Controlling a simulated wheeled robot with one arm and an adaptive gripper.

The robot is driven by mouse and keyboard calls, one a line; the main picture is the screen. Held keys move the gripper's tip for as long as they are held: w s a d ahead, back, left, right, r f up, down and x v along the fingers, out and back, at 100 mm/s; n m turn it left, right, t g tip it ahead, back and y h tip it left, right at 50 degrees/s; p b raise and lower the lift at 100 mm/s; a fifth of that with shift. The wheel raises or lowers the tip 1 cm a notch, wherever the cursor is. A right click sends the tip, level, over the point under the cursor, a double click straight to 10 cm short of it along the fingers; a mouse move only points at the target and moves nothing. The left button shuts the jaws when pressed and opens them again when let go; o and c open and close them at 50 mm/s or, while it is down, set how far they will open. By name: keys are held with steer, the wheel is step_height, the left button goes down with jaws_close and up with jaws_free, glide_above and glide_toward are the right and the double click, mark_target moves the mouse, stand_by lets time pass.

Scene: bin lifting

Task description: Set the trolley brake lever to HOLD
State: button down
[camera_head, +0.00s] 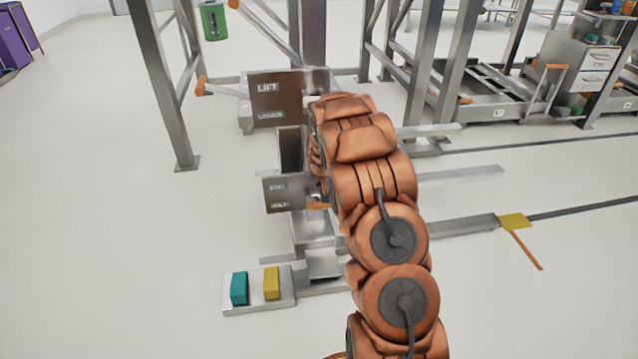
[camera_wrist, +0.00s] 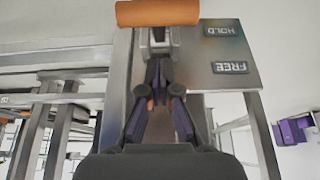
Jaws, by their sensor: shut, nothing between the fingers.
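The brake lever's orange handle (camera_wrist: 157,13) lies across the top of the wrist view, with a metal stem below it. The grey brake plate (camera_wrist: 215,48) beside it carries the labels HOLD and FREE, upside down in this view. The handle is at the HOLD end, slightly beyond that label. In the head view the plate (camera_head: 290,194) has the orange handle (camera_head: 318,206) at its right, level with the lower label. My gripper (camera_wrist: 158,72) is shut and empty, its fingertips just short of the stem. Contact cannot be told. My arm hides the gripper in the head view.
A LIFT/LOWER plate (camera_head: 288,97) stands above the brake plate. A low base with a teal block (camera_head: 239,288) and a yellow block (camera_head: 271,283) is in front. Metal frame posts (camera_head: 160,85) stand behind. The floor at left is clear.

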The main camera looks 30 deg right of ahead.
mark_target(318, 201)
steer(key=f, duration=0.2)
steer(key=s+f+b, duration=0.1)
steer(key=shift+s+a+f, duration=0.1)
steer(key=shift+a, duration=0.15)
